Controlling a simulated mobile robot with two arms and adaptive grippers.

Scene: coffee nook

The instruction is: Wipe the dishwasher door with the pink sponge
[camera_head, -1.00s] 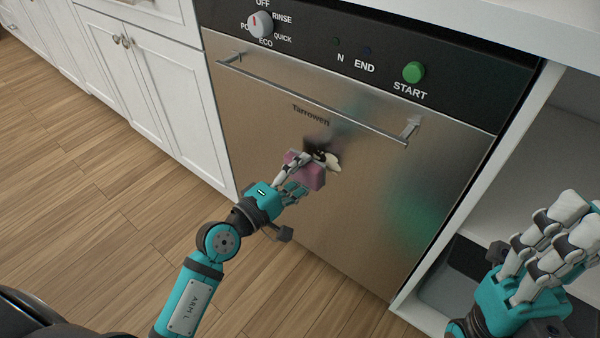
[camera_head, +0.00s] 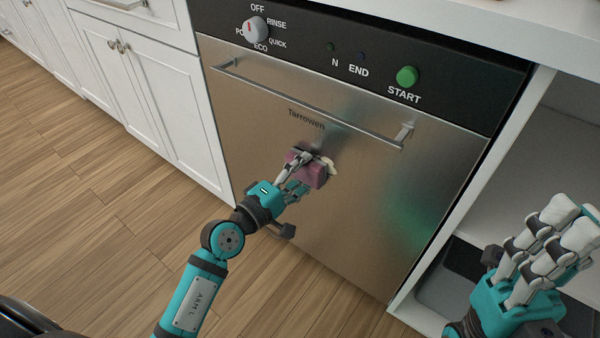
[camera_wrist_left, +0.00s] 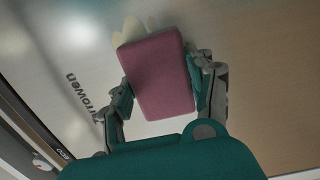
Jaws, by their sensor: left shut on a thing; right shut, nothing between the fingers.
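The pink sponge (camera_head: 312,176) is held in my left gripper (camera_head: 298,172), against or very close to the steel dishwasher door (camera_head: 260,150), below the word "Tarrowen". In the left wrist view the sponge (camera_wrist_left: 158,78) sits between the two fingers and hides the door behind it. A pale, lobed patch (camera_head: 329,164) shows on the door beside the sponge's upper right edge. The patch also shows past the sponge's far end in the left wrist view (camera_wrist_left: 130,33). My right gripper (camera_head: 570,225) is shut and empty, well right of the door.
A horizontal bar handle (camera_head: 300,106) crosses the door above the sponge. The control panel (camera_head: 460,90) has a dial (camera_head: 255,29) and a green START button (camera_head: 407,76). White cabinets (camera_head: 150,90) stand left, an open compartment (camera_head: 530,150) right. The wood floor (camera_head: 90,220) is clear.

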